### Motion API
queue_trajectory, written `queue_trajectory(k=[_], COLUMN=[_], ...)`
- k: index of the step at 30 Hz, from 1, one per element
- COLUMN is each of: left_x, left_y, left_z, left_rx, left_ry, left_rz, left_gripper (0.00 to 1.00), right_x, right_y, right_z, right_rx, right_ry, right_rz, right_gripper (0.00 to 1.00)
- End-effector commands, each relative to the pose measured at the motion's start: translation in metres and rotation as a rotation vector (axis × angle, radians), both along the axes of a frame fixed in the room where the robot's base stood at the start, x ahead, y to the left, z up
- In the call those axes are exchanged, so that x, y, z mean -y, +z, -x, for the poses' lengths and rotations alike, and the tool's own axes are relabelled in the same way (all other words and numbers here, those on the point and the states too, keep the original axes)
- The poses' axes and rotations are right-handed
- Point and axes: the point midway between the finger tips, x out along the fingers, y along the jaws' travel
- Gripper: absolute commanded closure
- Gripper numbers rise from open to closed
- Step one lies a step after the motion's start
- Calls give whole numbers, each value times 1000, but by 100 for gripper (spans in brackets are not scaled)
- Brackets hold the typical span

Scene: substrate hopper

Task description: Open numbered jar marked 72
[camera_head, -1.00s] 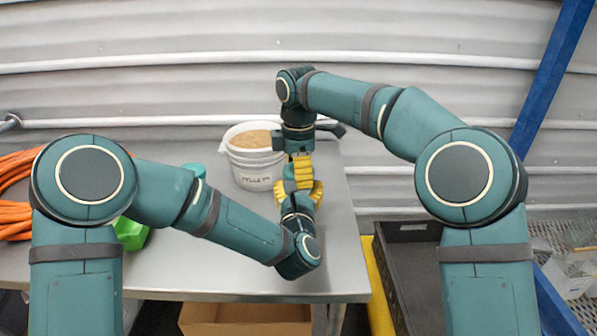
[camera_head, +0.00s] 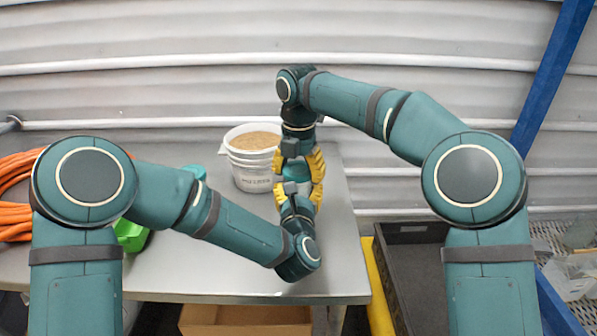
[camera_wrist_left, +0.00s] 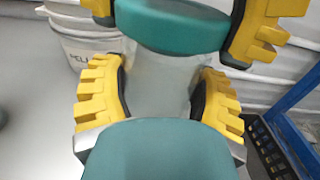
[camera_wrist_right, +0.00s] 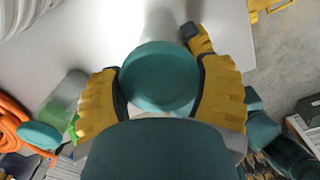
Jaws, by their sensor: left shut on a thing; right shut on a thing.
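A jar with a pale, see-through body (camera_wrist_left: 158,85) and a round teal lid (camera_wrist_right: 160,78) is held between my two grippers at the table's right side. My left gripper (camera_head: 297,192) is below, with its yellow fingers shut on the jar body. My right gripper (camera_head: 299,160) comes from above, pointing down, with its fingers shut on the lid. In the left wrist view the lid (camera_wrist_left: 172,25) sits at the top of the body; I cannot tell whether it is loose. No number can be read on this jar.
A white bucket of pellets (camera_head: 252,178) stands just left of the grippers. Another teal-lidded jar (camera_wrist_right: 62,105) and a green object (camera_head: 130,235) are farther left, near an orange hose (camera_head: 15,190). A dark crate (camera_head: 412,234) lies right of the table (camera_head: 200,270).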

Motion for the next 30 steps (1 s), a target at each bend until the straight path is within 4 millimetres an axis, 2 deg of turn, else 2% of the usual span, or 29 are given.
queue_trajectory(k=[11,30], left_x=[0,0], left_y=[-2,-1], left_z=[0,0], left_rx=[-4,-1], left_ry=[0,0], left_rz=[-1,0], left_gripper=[100,100], right_x=[0,0], right_y=[1,20], right_z=[0,0], right_rx=[-1,-1], right_ry=[-1,-1], right_rz=[1,1], right_gripper=[74,74])
